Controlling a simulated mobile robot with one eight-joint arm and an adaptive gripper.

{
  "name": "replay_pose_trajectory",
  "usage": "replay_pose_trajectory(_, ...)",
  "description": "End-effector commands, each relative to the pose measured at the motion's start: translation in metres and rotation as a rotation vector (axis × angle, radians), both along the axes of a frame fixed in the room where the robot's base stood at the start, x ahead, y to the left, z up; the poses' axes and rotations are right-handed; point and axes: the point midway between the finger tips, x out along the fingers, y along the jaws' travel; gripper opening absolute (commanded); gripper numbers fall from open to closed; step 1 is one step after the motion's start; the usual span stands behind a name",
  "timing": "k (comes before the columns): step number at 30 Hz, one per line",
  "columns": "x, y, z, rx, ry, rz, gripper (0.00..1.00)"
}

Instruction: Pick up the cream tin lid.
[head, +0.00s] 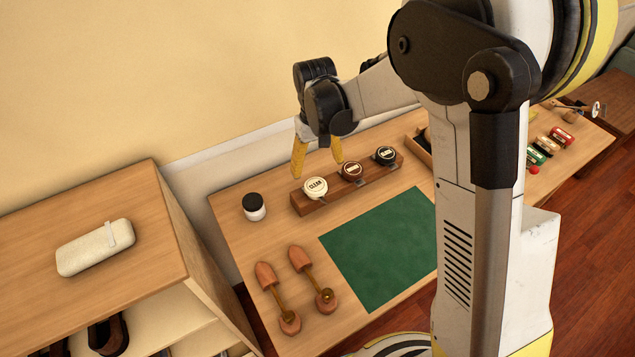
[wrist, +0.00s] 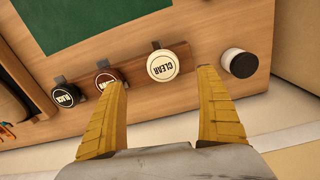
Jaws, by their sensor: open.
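The cream tin lid (head: 315,187) is round and pale with dark lettering. It sits on a tin at the left end of a brown wooden rack (head: 329,199). In the wrist view the cream lid (wrist: 162,66) reads "CLEAR" and lies ahead of the gap between my fingers. My gripper (head: 318,170) is open and empty, above and just behind the rack. Its yellow fingers also show in the wrist view (wrist: 164,85), apart from the lid. A brown lid (head: 351,169) and a black lid (head: 385,154) stand along the same rack to the right.
A white jar with a black cap (head: 254,206) stands left of the rack. A green mat (head: 380,245) lies in front. Two wooden shoe trees (head: 280,297) lie at the left front. A low cabinet with a pale case (head: 95,247) stands further left.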

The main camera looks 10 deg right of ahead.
Motion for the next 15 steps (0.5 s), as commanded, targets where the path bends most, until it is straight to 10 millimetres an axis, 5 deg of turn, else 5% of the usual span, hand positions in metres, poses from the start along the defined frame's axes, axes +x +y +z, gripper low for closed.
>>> replay_pose_trajectory(15,-0.001,0.005,-0.072,0.0,-0.001,0.0,0.85)
